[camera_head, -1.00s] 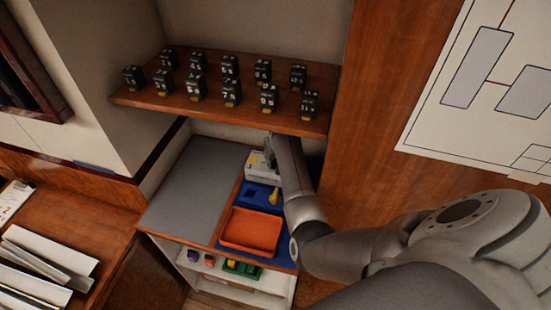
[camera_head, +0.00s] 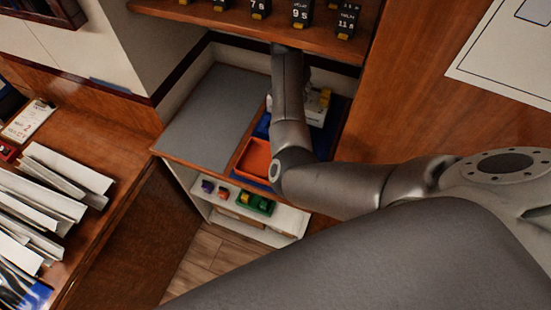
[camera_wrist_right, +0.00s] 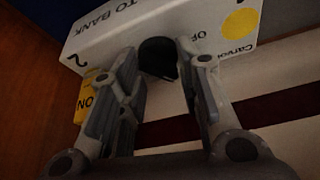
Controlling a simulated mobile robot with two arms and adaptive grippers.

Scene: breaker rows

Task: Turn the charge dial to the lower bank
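The charger is a white box (camera_head: 316,112) on the shelf top, partly hidden behind my right forearm in the head view. In the right wrist view, the white box (camera_wrist_right: 200,25) shows "TO BANK", a "2", part of "OFF" and a yellow disc (camera_wrist_right: 240,23). Its dial is a black round knob (camera_wrist_right: 158,58). My right gripper (camera_wrist_right: 162,72) is open, with one finger on each side of the knob. I cannot tell whether either finger touches it. My left gripper is not in view.
An orange tray (camera_head: 255,157) sits beside my forearm. A wooden shelf (camera_head: 225,24) with black numbered breakers (camera_head: 301,13) hangs above. A grey mat (camera_head: 208,115) lies clear at left. White folders (camera_head: 55,200) stand at the far left.

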